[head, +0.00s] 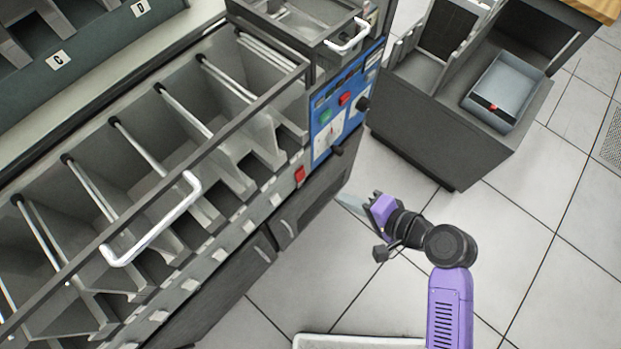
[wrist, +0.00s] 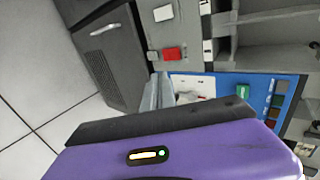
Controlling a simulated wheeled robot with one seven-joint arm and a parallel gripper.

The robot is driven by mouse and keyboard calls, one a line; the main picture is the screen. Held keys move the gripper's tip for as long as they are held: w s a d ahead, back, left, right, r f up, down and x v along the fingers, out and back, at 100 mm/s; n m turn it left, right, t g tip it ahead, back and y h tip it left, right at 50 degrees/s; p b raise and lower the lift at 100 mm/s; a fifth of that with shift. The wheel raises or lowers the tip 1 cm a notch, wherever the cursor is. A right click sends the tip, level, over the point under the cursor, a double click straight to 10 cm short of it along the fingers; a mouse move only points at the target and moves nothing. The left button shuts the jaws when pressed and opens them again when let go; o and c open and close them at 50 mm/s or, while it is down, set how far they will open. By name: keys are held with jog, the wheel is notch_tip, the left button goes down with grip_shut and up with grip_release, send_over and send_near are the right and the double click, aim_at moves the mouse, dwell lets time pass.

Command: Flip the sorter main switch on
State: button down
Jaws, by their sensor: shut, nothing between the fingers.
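The sorter is the grey machine with a row of open pockets; its blue control panel (head: 345,98) is at its right end and also shows in the wrist view (wrist: 288,87). The panel carries a green button (head: 325,116), a red button (head: 345,99), black knobs and a white plate (head: 329,135). A red switch-like block (head: 299,175) sits on the grey strip left of the panel, also in the wrist view (wrist: 173,54). No label reads clearly, so which one is the main switch is uncertain. My gripper (head: 352,203) is shut and empty, in front of the panel end, apparently touching nothing.
A white rail handle (head: 152,222) juts from the sorter's front, and another handle (head: 348,36) is at the top. A dark cabinet (head: 440,148) with a grey tray (head: 506,92) stands to the right. Tiled floor (head: 520,235) is open around my arm.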

send_near(302, 177)
jog(key=f+x, duration=0.1)
jog(key=x, duration=0.4)
jog(key=shift+w+a+r+b, duration=0.15)
jog(key=shift+w+a+b, duration=0.15)
jog(key=shift+a+b, duration=0.1)
jog(key=shift+w+a, duration=0.15)
jog(key=shift+a, duration=0.1)
jog(key=shift+f, duration=0.3)
jog(key=shift+r, duration=0.1)
